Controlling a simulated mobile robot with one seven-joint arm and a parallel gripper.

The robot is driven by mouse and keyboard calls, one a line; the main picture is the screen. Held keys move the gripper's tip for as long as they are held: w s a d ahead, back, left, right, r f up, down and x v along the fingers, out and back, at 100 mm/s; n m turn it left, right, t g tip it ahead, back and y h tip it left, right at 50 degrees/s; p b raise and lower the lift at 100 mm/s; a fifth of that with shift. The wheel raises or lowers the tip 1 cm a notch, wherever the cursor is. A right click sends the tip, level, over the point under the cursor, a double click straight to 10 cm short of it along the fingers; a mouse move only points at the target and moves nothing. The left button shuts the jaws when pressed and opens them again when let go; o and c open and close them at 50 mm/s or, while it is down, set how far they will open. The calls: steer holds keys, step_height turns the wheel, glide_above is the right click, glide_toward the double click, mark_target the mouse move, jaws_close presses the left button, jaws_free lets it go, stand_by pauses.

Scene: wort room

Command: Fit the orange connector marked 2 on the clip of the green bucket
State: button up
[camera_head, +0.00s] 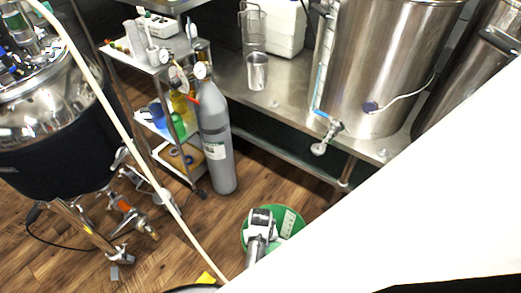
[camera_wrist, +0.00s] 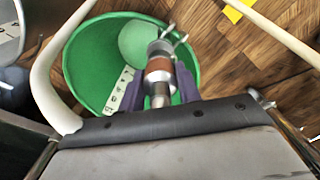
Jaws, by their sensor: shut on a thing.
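My gripper (camera_wrist: 157,92) is shut on a metal connector with an orange-brown band (camera_wrist: 160,65), its pronged end pointing away from the jaws. No number is readable on it. The green bucket (camera_wrist: 90,85) is open and lies beyond the connector in the wrist view. A pale strip with dark marks shows inside the bucket. In the head view, my gripper (camera_head: 262,214) is over the green bucket (camera_head: 296,213), which stands on the wood floor and is partly covered by my arm. I cannot make out the bucket's clip or tell whether the connector touches the bucket.
A grey gas cylinder (camera_head: 215,145) stands behind the bucket, beside a wheeled shelf cart (camera_head: 165,65). A steel bench (camera_head: 285,95) carries a large tank (camera_head: 385,60). A cream hose (camera_head: 140,150) crosses the left side. A yellow object (camera_head: 207,277) lies near the front.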

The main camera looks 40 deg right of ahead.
steer(key=shift+f+b, duration=0.5)
steer(key=shift+f, duration=0.7)
steer(key=o, duration=1.1)
steer(key=shift+o, duration=0.2)
step_height(320, 180, up, 14)
steer(key=shift+f+p, duration=0.1)
steer(key=shift+p, duration=0.65)
